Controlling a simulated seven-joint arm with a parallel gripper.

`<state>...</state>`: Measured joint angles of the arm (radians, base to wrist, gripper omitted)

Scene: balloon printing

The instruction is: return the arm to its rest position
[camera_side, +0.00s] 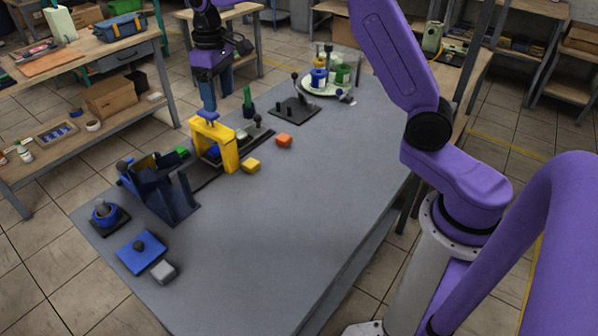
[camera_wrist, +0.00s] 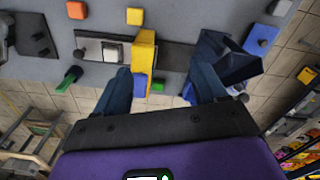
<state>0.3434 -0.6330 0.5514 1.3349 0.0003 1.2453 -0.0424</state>
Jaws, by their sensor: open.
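My gripper (camera_side: 212,92) is at the far left side of the table, above and behind the yellow arch-shaped frame (camera_side: 227,146). In the wrist view, my gripper's two dark blue fingers (camera_wrist: 162,88) stand wide apart and hold nothing. The yellow frame also shows in the wrist view (camera_wrist: 145,50), just beyond the fingertips. A small blue piece (camera_side: 207,117) sits at the top of the frame, and it shows between the fingers in the wrist view (camera_wrist: 140,85). Whether a finger touches the blue piece is not clear.
A dark blue stand (camera_side: 168,190) is near the frame. A round plate with colored cups (camera_side: 326,88) is at the far end. The table's middle and right are clear.

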